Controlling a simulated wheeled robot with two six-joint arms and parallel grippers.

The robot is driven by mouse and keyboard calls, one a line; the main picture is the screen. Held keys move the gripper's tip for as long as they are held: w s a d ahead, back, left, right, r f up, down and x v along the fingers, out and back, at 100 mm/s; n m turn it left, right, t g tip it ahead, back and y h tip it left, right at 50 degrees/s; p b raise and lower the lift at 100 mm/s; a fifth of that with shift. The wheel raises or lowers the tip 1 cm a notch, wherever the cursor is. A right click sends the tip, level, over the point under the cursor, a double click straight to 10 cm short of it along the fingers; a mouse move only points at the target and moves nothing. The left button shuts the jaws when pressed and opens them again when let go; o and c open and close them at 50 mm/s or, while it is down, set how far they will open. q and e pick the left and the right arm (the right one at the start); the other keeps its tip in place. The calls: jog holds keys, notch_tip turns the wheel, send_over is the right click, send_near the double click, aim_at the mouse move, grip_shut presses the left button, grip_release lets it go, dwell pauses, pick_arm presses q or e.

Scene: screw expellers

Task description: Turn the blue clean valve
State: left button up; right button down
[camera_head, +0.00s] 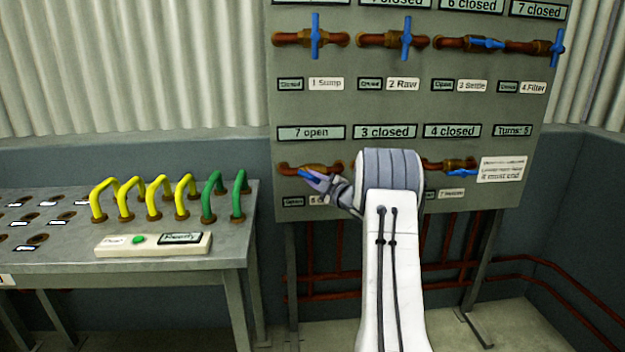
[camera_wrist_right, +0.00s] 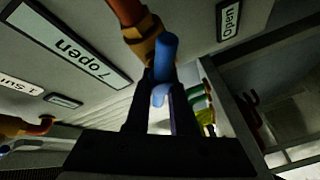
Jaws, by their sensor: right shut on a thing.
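The valve at the lower left of the panel has a brass body (camera_head: 312,168) and a blue handle (camera_head: 304,174). A sign reading "7 open" is above it; the label below is partly hidden by my arm, so its name cannot be read. My right gripper (camera_head: 317,182) reaches it from the right and is shut on the handle. In the wrist view the blue handle (camera_wrist_right: 165,50) passes between the dark fingers (camera_wrist_right: 163,80), in front of the brass body (camera_wrist_right: 146,36). My left gripper is not in view.
The grey panel (camera_head: 400,110) carries several other blue-handled valves, such as the one at the lower right (camera_head: 460,172). My right arm hides the lower middle. A metal table (camera_head: 60,262) with yellow and green loops (camera_head: 160,197) stands at left.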

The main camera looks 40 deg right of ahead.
jog(key=shift+f, duration=0.1)
jog(key=n+g, duration=0.2)
jog(key=n, duration=0.1)
jog(key=shift+a+f+p, duration=0.1)
jog(key=shift+p, duration=0.3)
jog(key=shift+f+n+g+h, duration=0.15)
jog(key=shift+n+g+h, duration=0.25)
jog(key=shift+n, duration=0.2)
jog(key=c, duration=0.8)
grip_release()
